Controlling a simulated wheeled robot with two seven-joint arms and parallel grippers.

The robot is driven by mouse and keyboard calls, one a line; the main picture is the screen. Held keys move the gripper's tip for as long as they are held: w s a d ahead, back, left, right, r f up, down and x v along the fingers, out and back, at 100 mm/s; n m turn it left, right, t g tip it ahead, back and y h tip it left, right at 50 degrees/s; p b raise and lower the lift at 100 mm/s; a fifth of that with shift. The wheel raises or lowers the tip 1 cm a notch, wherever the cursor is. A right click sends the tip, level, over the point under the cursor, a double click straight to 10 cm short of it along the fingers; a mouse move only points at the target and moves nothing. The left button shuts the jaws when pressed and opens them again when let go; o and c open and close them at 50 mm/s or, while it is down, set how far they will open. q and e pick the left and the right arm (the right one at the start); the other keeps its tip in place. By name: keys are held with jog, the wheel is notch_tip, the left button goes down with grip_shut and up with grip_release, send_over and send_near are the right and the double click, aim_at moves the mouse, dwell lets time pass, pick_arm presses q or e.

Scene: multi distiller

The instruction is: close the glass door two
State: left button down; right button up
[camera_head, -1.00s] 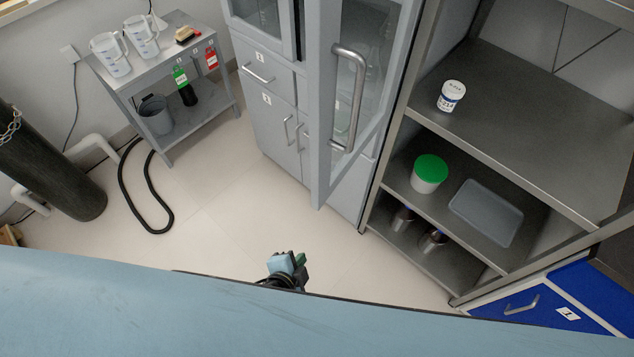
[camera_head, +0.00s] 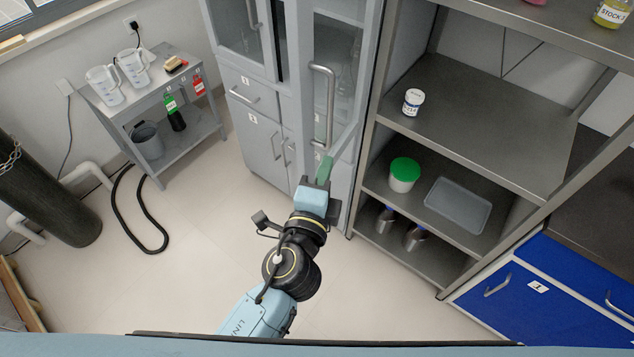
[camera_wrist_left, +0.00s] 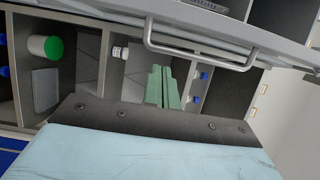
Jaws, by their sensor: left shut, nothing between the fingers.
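The glass door (camera_head: 345,60) is grey-framed and hinged on the tall grey cabinet. It stands ajar, its lower edge angled out from the cabinet front. Its long vertical metal handle (camera_head: 331,105) is on its left side in the head view. The door and handle (camera_wrist_left: 200,60) cross the top of the left wrist view. My left gripper (camera_head: 324,168) is at the door's lower part, below the handle; its green fingers (camera_wrist_left: 162,87) are together and empty. I cannot tell whether they touch the door. My right gripper is not in view.
An open metal shelf unit (camera_head: 490,100) stands right of the cabinet, holding a white jar (camera_head: 413,102), a green-lidded tub (camera_head: 404,175) and a tray (camera_head: 458,205). A grey trolley (camera_head: 150,92) stands at the left.

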aim_at(309, 149)
pick_arm(q)
jog(key=w+a, duration=0.1)
jog(key=w+p, duration=0.1)
jog(key=w, duration=0.1)
jog(key=w+a, duration=0.1)
jog(key=w, duration=0.1)
jog(key=shift+a+p, duration=0.35)
jog(key=shift+w+a, duration=0.1)
jog(key=shift+a, duration=0.05)
